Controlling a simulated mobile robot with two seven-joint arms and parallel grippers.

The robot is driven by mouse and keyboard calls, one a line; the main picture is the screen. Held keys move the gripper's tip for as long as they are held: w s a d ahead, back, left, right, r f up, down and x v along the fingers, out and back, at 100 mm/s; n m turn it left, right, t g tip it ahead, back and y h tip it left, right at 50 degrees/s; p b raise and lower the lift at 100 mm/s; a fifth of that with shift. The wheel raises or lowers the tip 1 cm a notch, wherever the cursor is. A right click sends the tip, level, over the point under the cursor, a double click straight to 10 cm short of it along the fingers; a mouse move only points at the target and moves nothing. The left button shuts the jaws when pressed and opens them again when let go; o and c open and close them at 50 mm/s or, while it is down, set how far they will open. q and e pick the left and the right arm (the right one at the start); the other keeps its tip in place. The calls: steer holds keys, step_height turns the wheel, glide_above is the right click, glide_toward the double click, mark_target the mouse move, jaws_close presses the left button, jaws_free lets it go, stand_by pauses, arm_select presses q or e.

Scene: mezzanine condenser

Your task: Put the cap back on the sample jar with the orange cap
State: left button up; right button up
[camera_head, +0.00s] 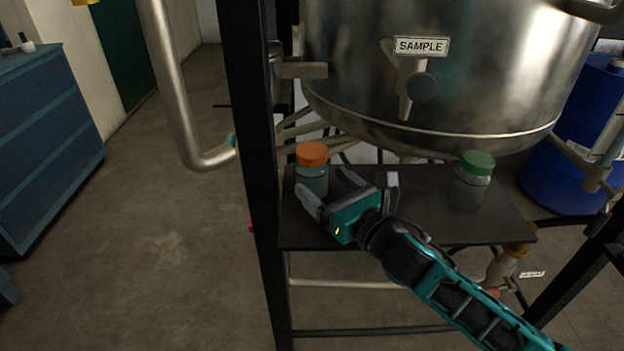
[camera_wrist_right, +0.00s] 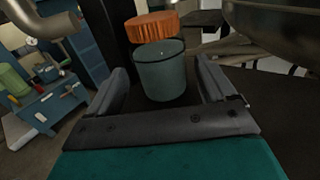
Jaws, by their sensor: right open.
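The sample jar (camera_head: 313,182) with the orange cap (camera_head: 312,153) stands upright at the left end of a dark shelf (camera_head: 415,225). The orange cap is at the jar's top; I cannot tell whether it is seated or screwed down. In the right wrist view, the jar (camera_wrist_right: 161,75) is between and ahead of the fingertips, with the cap (camera_wrist_right: 152,27) above it. A dark ring shows just below the cap. My right gripper (camera_head: 318,180) is open and empty, its fingers pointing at the jar's body. My left gripper is out of view.
A jar with a green cap (camera_head: 476,164) stands at the shelf's right. A black post (camera_head: 259,150) rises close left of the orange-capped jar. A large steel vessel (camera_head: 440,70) labelled SAMPLE hangs above the shelf. The shelf between the jars is partly clear.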

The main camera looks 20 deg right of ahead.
mark_target(306, 168)
steer(key=shift+w+a, duration=0.1)
steer(key=shift+w, duration=0.25)
steer(key=x, duration=0.6)
stand_by(0.3)
steer(key=shift+c, duration=0.3)
steer(key=c, duration=0.9)
steer(key=shift+s, duration=0.1)
steer(key=shift+r, duration=0.15)
